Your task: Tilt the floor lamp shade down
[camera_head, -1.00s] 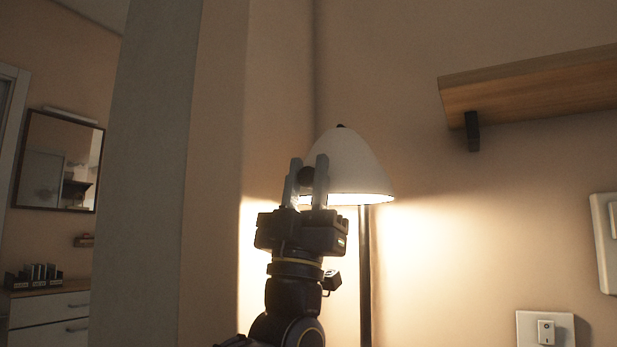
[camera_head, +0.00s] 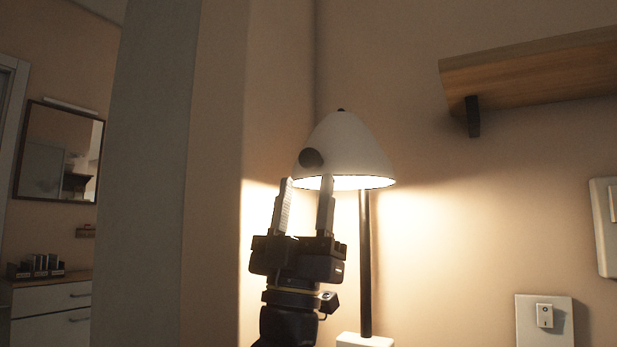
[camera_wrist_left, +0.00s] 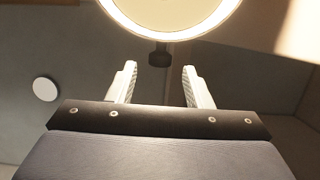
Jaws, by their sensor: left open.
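The floor lamp's white dome shade (camera_head: 345,145) is lit, with its glowing rim facing down and a dark round knob (camera_head: 311,158) on its near left side. A dark pole (camera_head: 364,265) stands below it. My left gripper (camera_head: 306,182) is open and empty, its fingertips pointing up just below the knob and the shade's left rim. In the left wrist view the shade's bright underside (camera_wrist_left: 170,12) is at the top. The dark knob (camera_wrist_left: 159,55) lies beyond and between the open fingers (camera_wrist_left: 159,70), apart from them. My right gripper is not in view.
A wooden shelf (camera_head: 540,78) on a black bracket juts from the wall at upper right. Switch plates (camera_head: 545,318) are on the wall at right. A grey wall edge (camera_head: 150,170) stands left of my arm. The space between lamp and shelf is clear.

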